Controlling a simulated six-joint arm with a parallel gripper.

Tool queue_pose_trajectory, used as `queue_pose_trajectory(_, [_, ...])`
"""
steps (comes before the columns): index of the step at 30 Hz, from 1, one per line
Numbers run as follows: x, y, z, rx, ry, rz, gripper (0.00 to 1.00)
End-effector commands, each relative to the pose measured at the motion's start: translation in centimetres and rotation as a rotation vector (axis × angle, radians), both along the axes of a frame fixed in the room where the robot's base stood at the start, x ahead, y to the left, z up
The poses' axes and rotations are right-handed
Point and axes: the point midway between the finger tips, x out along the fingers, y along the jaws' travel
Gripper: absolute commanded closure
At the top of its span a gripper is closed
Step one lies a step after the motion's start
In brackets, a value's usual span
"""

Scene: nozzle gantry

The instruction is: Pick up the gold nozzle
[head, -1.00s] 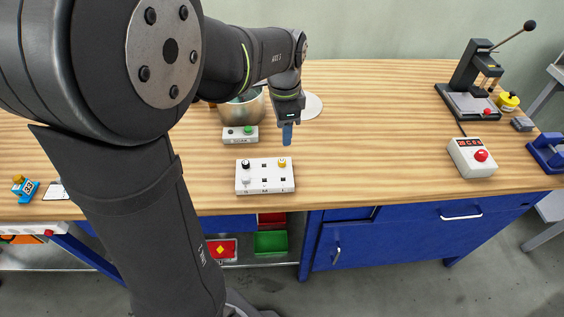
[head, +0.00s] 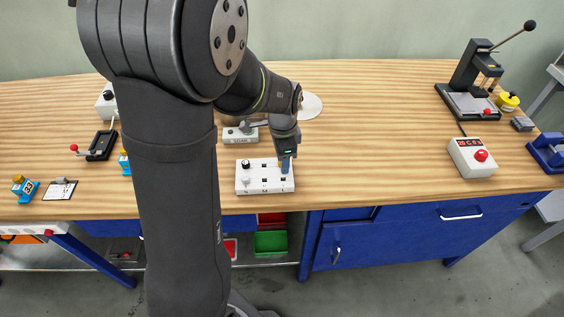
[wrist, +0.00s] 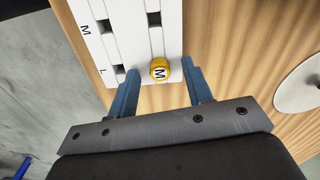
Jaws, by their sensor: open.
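The gold nozzle (wrist: 160,69), its top marked M, sits in a slot of the white nozzle rack (wrist: 115,62). In the head view the rack (head: 251,184) lies on the wooden bench, and the gold nozzle there is mostly hidden by my fingers. My gripper (wrist: 158,85) is open, with its two blue fingers apart. My gripper (head: 285,166) also shows over the rack's back right part in the head view. A black nozzle (head: 246,166) and a whitish nozzle (head: 246,181) stand at the rack's left.
A white box with a red button (head: 472,157) and a black lever press (head: 472,85) stand to the right. The bench between them and the rack is clear.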

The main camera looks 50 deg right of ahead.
Motion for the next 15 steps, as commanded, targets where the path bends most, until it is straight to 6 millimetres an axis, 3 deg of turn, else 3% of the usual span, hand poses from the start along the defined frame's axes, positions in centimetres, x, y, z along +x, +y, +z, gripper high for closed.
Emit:
queue_pose_trajectory(3, [0.00,-0.01,0.03,0.000,0.000,0.000,0.56])
queue_pose_trajectory(10, [0.00,-0.02,0.05,0.000,0.000,0.000,1.00])
queue_pose_trajectory(15, [0.00,-0.03,0.06,0.000,0.000,0.000,1.00])
